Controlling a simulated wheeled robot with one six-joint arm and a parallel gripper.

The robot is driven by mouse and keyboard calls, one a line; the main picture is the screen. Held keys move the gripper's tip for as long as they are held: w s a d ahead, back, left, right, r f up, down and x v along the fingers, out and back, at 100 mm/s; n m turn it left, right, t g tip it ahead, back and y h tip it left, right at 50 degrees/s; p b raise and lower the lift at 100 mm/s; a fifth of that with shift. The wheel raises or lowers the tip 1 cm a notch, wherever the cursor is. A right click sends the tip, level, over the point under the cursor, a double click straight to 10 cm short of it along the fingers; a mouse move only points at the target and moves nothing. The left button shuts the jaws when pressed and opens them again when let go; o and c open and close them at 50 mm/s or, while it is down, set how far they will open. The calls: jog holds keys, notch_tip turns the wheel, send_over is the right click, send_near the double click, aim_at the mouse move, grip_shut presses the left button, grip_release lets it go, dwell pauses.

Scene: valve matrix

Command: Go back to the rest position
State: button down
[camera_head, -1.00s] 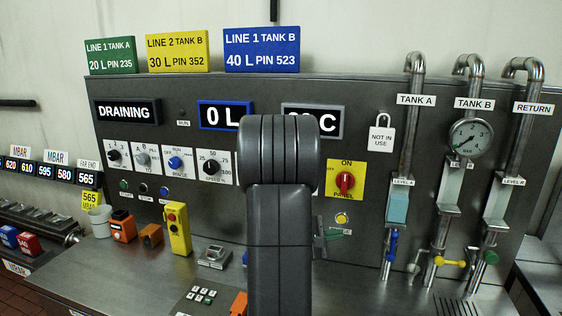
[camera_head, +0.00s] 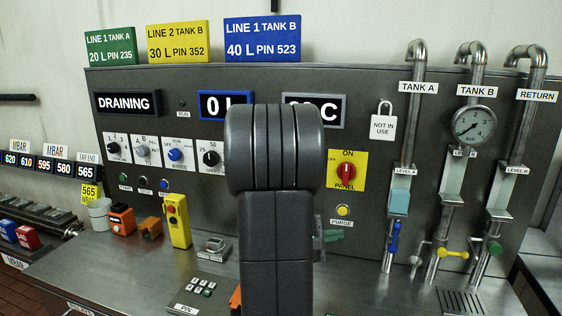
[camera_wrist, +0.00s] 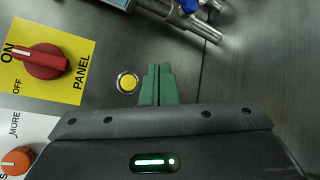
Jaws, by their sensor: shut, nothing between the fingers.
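My gripper's green fingers (camera_wrist: 158,85) are closed together with nothing between them in the wrist view. In the head view the fingers (camera_head: 333,236) show just right of my grey arm, which hides most of the gripper. They are in front of the panel, below a yellow button (camera_head: 343,210). In the wrist view this button (camera_wrist: 127,82) lies just left of the fingers, with a visible gap in the picture. The red PANEL knob (camera_head: 345,171) is above it, pointing to ON.
The display (camera_head: 128,104) reads DRAINING. Pipes with a blue valve handle (camera_head: 394,238), a yellow handle (camera_head: 453,254) and a green handle (camera_head: 494,248) stand at right. A yellow pendant box (camera_head: 177,220), an orange box (camera_head: 121,219) and a keypad (camera_head: 202,287) sit on the steel bench.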

jog(key=w, duration=0.1)
jog(key=w+d+b, duration=0.1)
jog(key=w, duration=0.3)
jog(key=shift+w+d+f, duration=0.2)
jog(key=shift+d+f, duration=0.05)
jog(key=shift+d, duration=0.05)
jog(key=shift+b, duration=0.5)
jog(key=r+p, duration=0.1)
jog(key=p, duration=0.4)
jog(key=shift+s, duration=0.3)
